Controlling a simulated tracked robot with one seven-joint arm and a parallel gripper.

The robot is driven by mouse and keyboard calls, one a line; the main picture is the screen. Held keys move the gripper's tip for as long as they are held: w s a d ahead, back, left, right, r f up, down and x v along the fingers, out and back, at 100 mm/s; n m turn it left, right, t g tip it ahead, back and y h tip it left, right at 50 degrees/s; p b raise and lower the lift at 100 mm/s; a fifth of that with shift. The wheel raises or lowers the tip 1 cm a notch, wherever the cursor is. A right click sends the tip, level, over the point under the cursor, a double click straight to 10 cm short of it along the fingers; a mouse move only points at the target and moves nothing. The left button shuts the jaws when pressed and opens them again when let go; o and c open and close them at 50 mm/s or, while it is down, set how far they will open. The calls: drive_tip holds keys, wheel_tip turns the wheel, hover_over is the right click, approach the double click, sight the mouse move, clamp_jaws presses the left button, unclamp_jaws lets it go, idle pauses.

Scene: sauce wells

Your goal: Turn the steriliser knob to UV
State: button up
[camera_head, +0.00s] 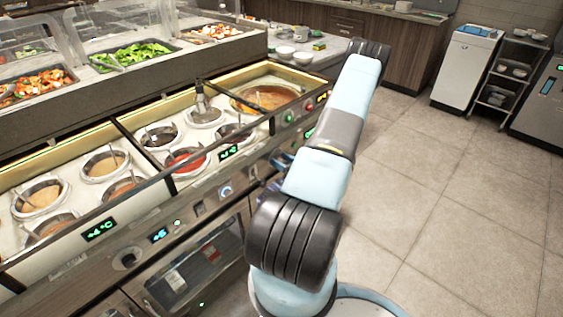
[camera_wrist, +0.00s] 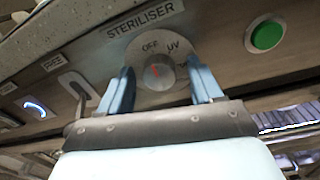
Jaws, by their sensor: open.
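The steriliser knob (camera_wrist: 156,76) is a round grey knob on a pale dial under the STERILISER label (camera_wrist: 140,19) in the wrist view. OFF is printed at its upper left and UV at its upper right. A small reddish mark shows on the upper left of the knob's face, on the OFF side; its exact pointing is hard to read. My gripper (camera_wrist: 160,66) is open, with one blue finger on each side of the knob. I cannot tell whether the fingers touch it. In the head view my arm hides the knob.
A green button (camera_wrist: 266,36) is to the right of the dial in the wrist view. A lever switch (camera_wrist: 75,84) and a blue-lit control (camera_wrist: 36,106) are to the left. In the head view, sauce wells (camera_head: 104,164) line the counter, and open floor (camera_head: 450,170) is at right.

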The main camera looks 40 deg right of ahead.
drive_tip(key=c, duration=1.1)
drive_tip(key=shift+o, duration=0.2)
drive_tip(key=m, duration=0.4)
drive_tip(key=shift+d+f+m, duration=0.1)
drive_tip(key=shift+m, duration=0.3)
drive_tip(key=m, duration=0.5)
drive_tip(key=shift+s+d, duration=0.1)
drive_tip(key=o, duration=1.1)
drive_tip(key=shift+c, duration=0.2)
